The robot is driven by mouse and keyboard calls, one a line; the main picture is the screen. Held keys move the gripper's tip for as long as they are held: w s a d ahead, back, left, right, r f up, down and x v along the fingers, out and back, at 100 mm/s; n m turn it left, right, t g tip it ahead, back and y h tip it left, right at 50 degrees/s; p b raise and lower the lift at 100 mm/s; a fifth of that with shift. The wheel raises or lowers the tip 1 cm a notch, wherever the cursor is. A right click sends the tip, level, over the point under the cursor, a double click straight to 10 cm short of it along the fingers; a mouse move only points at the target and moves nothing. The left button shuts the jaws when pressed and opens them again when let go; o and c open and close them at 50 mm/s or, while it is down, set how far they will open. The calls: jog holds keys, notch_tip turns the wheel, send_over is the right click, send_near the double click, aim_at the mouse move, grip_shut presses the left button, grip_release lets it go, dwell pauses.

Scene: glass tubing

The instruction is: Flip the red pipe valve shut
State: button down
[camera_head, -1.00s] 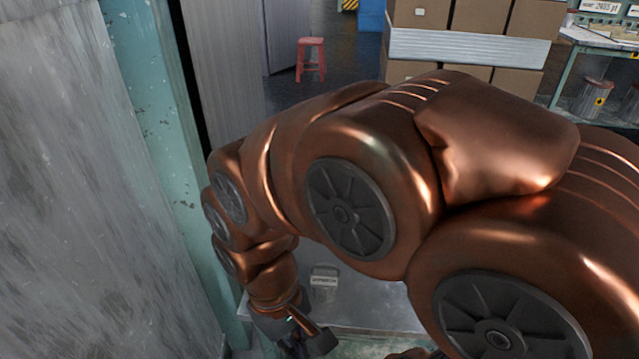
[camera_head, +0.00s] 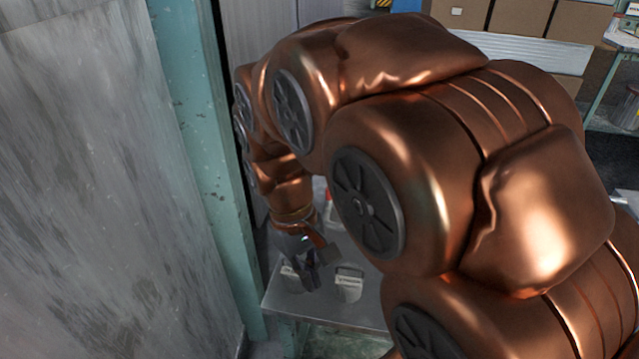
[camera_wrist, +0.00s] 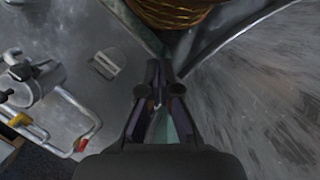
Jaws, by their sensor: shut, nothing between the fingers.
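In the wrist view, a grey pipe (camera_wrist: 65,152) with bends runs at the lower left, over a grey metal surface. A small red part (camera_wrist: 88,134) sits at its right bend; I cannot tell whether it is the valve's handle. In the head view, a bit of red (camera_head: 328,197) shows behind my arm, mostly hidden. My gripper (camera_wrist: 160,70) is shut and empty, right of the pipe and apart from it. It also shows in the head view (camera_head: 314,284), low over the left part of the metal table (camera_head: 335,311).
A pale block (camera_head: 349,280) stands on the table right of my gripper, and another (camera_head: 290,279) shows beside it. A teal post (camera_head: 205,160) and a grey wall panel (camera_head: 90,180) stand close on the left. Cardboard boxes (camera_head: 520,22) are at the back.

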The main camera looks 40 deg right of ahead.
jog(key=w+d+r+n+p, duration=0.1)
jog(key=w+d, duration=0.3)
jog(key=w, duration=0.3)
jog(key=w+d+r+h, duration=0.15)
jog(key=w+d, duration=0.25)
jog(key=w, duration=0.4)
jog(key=w+d+r+n+p, duration=0.1)
jog(key=w+d+r, duration=0.1)
jog(key=w+d, duration=0.4)
jog(key=w+d+f+n+p, duration=0.1)
jog(key=w+d+f+n, duration=0.1)
jog(key=w, duration=0.5)
jog(key=w+d+f+n+p, duration=0.1)
jog(key=w+d+f+n, duration=0.1)
jog(key=w+d+f, duration=0.2)
jog(key=shift+w+d+f, duration=0.25)
jog(key=shift+w+d, duration=0.15)
jog(key=shift+w, duration=1.4)
jog(key=shift+f+y, duration=0.15)
jog(key=shift+y, duration=0.1)
jog(key=s+d+f+p, duration=0.1)
jog(key=s+d+f, duration=0.2)
jog(key=f, duration=0.6)
jog(key=shift+s+d+f, duration=0.15)
jog(key=shift+s+f, duration=0.05)
jog(key=shift+s, duration=1.05)
